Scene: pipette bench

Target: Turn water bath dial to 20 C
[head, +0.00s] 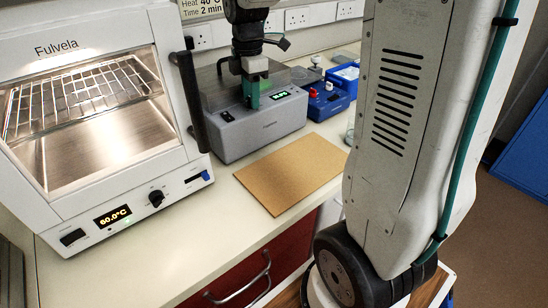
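The grey water bath (236,141) stands on the bench behind the brown board. Its sloped top panel carries a small green-lit display (280,95), whose digits are too small to read surely, and a dark switch (226,116) on the left. My gripper (253,103) points down at this panel, just left of the display, with teal fingers. The fingers cover the spot between switch and display; no dial shows there, so it may be hidden behind them. I cannot tell whether the fingers touch anything or how far apart they are.
A white Fulvela oven (170,180) stands left, with a black knob (156,198) and a display (112,216) reading 60.0°C. A blue device (328,103) with red and white knobs stands right of the bath. A bare brown board (292,172) lies in front.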

